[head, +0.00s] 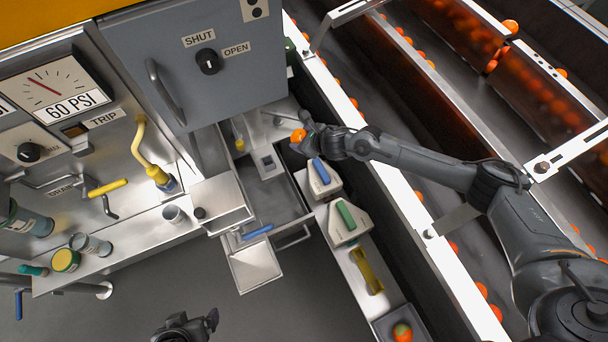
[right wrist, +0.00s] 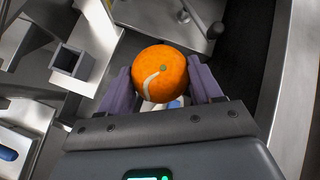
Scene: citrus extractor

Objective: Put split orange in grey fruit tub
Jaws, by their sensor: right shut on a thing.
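The split orange (head: 298,135) is bright orange with a pale curved split and a green stem spot, seen clearly in the right wrist view (right wrist: 160,74). My right gripper (head: 304,141) is shut on it, one finger on each side, and holds it by the steel drawer below the grey cabinet. A grey tub (head: 379,327) at the bottom edge, right of centre, holds an orange and green fruit (head: 402,332); the frame cuts it off. My left gripper (head: 190,326) is at the bottom edge, far from the orange; its finger opening is unclear.
A white conveyor rail (head: 405,200) runs diagonally under my right arm.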

